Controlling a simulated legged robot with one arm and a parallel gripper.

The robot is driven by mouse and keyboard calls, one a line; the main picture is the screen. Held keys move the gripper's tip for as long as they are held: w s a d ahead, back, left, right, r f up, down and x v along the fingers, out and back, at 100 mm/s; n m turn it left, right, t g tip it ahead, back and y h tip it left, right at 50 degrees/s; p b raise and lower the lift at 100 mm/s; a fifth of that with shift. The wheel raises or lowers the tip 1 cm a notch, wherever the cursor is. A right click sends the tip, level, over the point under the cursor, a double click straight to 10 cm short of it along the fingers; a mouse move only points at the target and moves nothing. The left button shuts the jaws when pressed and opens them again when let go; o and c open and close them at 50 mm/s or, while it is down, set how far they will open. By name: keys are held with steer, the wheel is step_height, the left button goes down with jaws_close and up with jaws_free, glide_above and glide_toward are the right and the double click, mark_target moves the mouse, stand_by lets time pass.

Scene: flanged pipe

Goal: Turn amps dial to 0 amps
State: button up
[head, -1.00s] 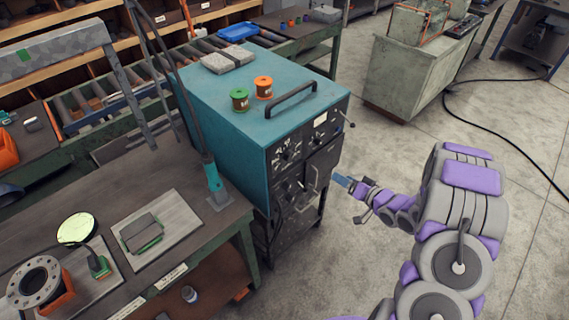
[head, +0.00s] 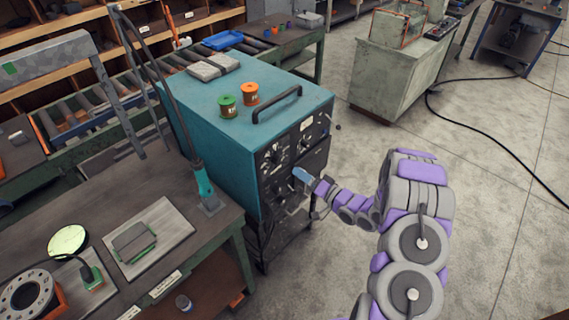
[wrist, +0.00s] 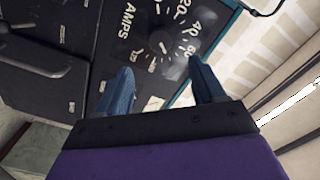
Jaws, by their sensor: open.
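The teal welding machine (head: 215,125) has a black front panel with white markings. In the wrist view the AMPS label (wrist: 128,20) and a ring of white numbers, including 20 and 40, show on the panel (wrist: 105,40). The amps dial (wrist: 162,46) is dark against the dark panel, and I cannot read its setting clearly. My gripper (head: 299,175) is in front of the panel. In the wrist view its two blue fingers (wrist: 160,64) are apart and empty, on either side of the dial area; I cannot tell whether they touch anything.
A black carry handle (head: 277,104) and green (head: 227,107) and orange (head: 250,94) spools are on top of the machine. A workbench (head: 90,205) stands to the left. A grey cabinet (head: 385,75) is behind at right. A black cable (head: 470,128) crosses the otherwise open floor.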

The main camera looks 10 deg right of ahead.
mark_target(281, 161)
steer(key=x, duration=0.9)
steer(key=shift+w, duration=0.1)
steer(key=shift+c, duration=0.3)
steer(key=c, duration=1)
